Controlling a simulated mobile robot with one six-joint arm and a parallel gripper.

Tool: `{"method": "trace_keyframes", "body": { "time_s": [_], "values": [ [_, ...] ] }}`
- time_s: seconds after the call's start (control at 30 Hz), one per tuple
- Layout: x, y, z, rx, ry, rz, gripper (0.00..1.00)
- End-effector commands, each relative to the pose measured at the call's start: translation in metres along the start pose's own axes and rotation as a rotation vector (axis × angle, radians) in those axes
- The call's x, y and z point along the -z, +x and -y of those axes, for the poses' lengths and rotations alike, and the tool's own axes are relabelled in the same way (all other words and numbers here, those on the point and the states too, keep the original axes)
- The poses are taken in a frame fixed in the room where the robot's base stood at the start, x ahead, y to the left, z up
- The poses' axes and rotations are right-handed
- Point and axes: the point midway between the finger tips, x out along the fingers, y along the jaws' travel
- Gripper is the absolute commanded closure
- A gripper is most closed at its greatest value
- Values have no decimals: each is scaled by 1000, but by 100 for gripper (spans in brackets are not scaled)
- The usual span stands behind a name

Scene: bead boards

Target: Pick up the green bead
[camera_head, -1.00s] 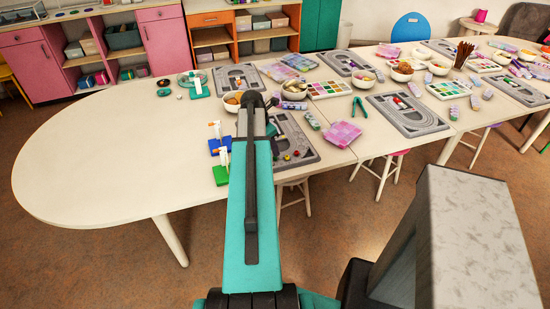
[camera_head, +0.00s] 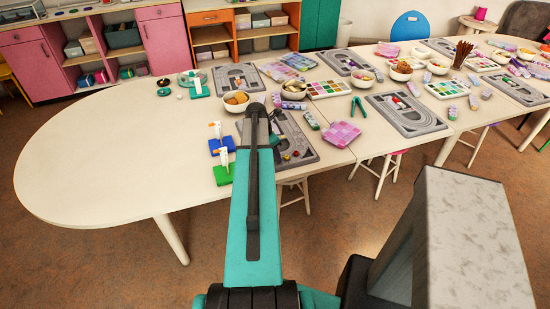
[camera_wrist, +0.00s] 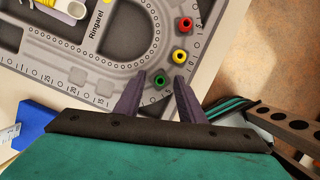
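The green bead (camera_wrist: 160,80) lies on the grey bead board (camera_wrist: 98,78) near its rounded corner in the wrist view. My gripper (camera_wrist: 160,78) is open, with one dark finger on each side of the green bead in the picture. I cannot tell how high the fingers are above the board. A yellow bead (camera_wrist: 180,56) and a red bead (camera_wrist: 185,24) lie on the board just beyond. In the head view my arm covers part of the same board (camera_head: 303,130), and the green bead cannot be made out there.
A blue block (camera_head: 222,145) and a green block (camera_head: 223,174) with white items stand left of my arm. A bowl (camera_head: 236,102) is behind it. The wrist view shows the table edge near the beads. The table's left end is bare.

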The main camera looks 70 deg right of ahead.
Motion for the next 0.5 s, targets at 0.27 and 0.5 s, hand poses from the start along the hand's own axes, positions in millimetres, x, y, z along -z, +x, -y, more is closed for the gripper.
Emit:
{"method": "trace_keyframes", "body": {
  "time_s": [0.27,0.5],
  "values": [
    [0,0,0,0,-1,0,64],
    [1,0,0,0,-1,0,100]
  ]
}}
